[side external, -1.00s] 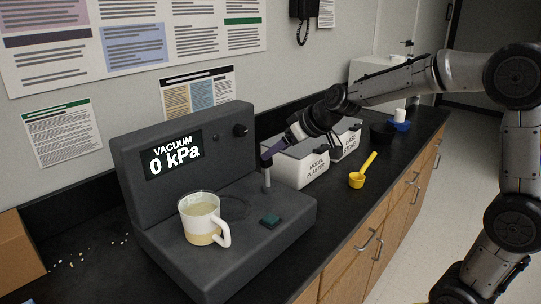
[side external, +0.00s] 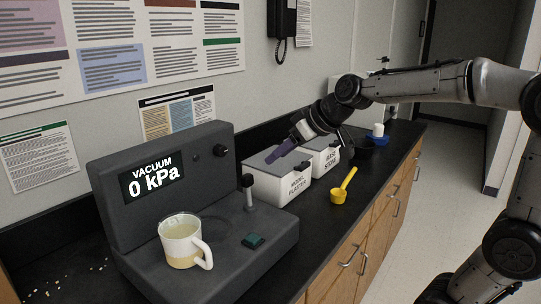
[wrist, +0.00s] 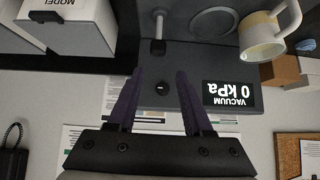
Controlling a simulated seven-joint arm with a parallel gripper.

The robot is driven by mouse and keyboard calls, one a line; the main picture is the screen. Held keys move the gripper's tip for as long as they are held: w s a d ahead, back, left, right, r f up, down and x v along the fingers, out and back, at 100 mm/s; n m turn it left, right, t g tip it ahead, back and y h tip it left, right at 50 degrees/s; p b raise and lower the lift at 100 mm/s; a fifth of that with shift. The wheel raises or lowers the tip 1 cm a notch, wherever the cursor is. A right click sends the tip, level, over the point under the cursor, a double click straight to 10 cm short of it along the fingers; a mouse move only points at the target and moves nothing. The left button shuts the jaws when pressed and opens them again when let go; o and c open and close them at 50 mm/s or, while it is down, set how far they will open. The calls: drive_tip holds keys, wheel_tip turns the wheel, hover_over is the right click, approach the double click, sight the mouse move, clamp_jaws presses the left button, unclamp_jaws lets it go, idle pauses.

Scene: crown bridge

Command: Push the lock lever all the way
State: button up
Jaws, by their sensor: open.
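The lock lever (side external: 249,196) is a short post with a dark tip and grey stem, standing about upright on the dark vacuum machine (side external: 205,262). It also shows in the wrist view (wrist: 158,30), beyond the fingertips. My gripper (side external: 274,158) has purple fingers and is above and to the right of the lever, apart from it. In the wrist view my gripper (wrist: 160,72) is open with nothing between the fingers. The machine's display (side external: 153,178) reads "VACUUM 0 kPa".
A cup (side external: 184,241) with pale contents stands on the machine, left of a green button (side external: 253,240). A round knob (side external: 220,150) is on the upright panel. White labelled bins (side external: 285,188) and a yellow scoop (side external: 344,186) are to the right on the black counter.

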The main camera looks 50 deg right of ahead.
drive_tip(key=shift+s+a+r, duration=0.1)
drive_tip(key=shift+s+a, duration=0.1)
drive_tip(key=shift+s, duration=0.1)
drive_tip(key=shift+c, duration=1.2)
drive_tip(key=r+g, duration=0.1)
drive_tip(key=w+r, duration=0.1)
drive_tip(key=shift+a+r+g, duration=0.1)
drive_tip(key=shift+r+g, duration=0.2)
drive_tip(key=shift+g, duration=0.1)
drive_tip(key=c, duration=0.5)
drive_tip(key=w+g, duration=0.1)
drive_tip(key=w+r, duration=0.1)
drive_tip(key=w+d+r+g, duration=0.1)
drive_tip(key=w, duration=0.1)
drive_tip(key=shift+g, duration=0.3)
drive_tip(key=g, duration=0.2)
hover_over(249, 193)
drive_tip(key=s+x, duration=0.1)
drive_tip(key=x, duration=0.2)
drive_tip(key=w+x, duration=0.1)
drive_tip(key=x, duration=0.9)
drive_tip(key=shift+d, duration=0.2)
drive_tip(key=shift+s+r+t, duration=0.1)
drive_tip(key=shift+s+t, duration=0.15)
drive_tip(key=shift+t, duration=0.25)
